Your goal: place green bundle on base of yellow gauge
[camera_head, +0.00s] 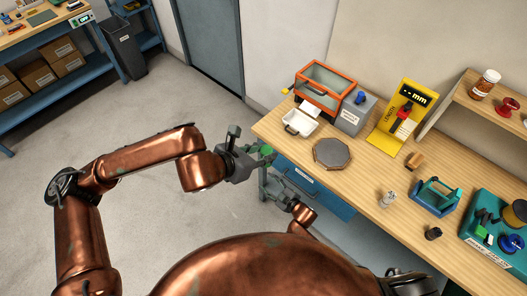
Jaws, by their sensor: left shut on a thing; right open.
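My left gripper (263,153) is shut on a small green bundle (268,150), in the air just off the left edge of the workbench. The bundle is partly covered by the fingers. The yellow gauge (412,93) stands at the back of the bench, with a display reading "mm" and a black and red part on its front. Its flat yellow base (383,142) reaches forward onto the bench top. The base lies well to the right of my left gripper. My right gripper (268,190) is lower, beside the bench front, open and apparently empty.
Between the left gripper and the gauge are a grey octagonal plate (331,153), a white tray (301,123), an orange-framed box (325,88) and a grey box (353,116). A brown block (414,160), a blue-green holder (436,196) and a teal tray (480,240) stand to the right.

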